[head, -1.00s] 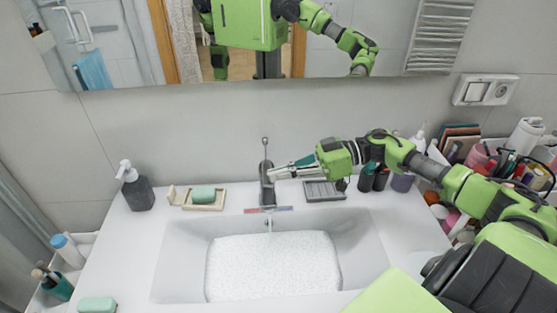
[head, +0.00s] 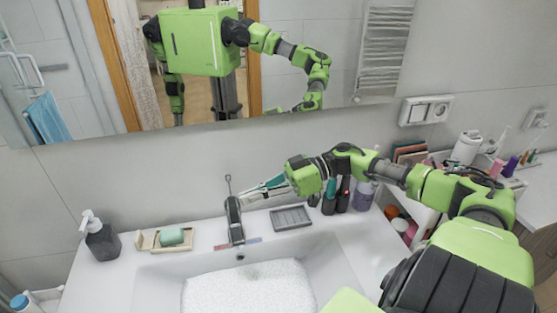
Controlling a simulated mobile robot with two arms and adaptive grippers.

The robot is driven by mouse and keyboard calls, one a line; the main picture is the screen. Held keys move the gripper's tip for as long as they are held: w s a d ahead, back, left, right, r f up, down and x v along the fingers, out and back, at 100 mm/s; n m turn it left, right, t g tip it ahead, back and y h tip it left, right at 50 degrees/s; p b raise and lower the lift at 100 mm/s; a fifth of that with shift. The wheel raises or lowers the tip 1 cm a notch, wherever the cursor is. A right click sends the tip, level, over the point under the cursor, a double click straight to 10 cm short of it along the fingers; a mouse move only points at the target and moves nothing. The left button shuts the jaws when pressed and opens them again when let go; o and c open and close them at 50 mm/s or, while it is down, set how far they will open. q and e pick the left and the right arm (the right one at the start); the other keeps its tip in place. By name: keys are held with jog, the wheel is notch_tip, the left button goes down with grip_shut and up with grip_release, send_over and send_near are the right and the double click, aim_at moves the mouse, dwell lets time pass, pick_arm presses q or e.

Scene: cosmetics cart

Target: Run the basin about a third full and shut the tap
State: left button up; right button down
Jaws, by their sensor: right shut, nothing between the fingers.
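The dark grey tap (head: 235,218) stands at the back of the white basin (head: 340,262), its thin lever pointing up. My right gripper (head: 250,195) is shut and empty; its fingertips are right beside the tap's upper body, and I cannot tell if they touch. A pale, speckled water surface (head: 248,290) covers the basin floor, cut off by the lower picture edge. I see no clear stream under the spout. A red and blue strip marks the tap's base. My left gripper is not in view.
A grey soap dispenser (head: 102,241) and green soap (head: 172,236) on a dish stand left of the tap. A grey ridged tray (head: 291,217) and several bottles (head: 344,193) stand right, below my arm. A mirror (head: 290,60) hangs above.

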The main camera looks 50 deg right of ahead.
jog(key=v, duration=0.8)
jog(key=shift+f+p, duration=0.2)
jog(key=shift+p, duration=0.15)
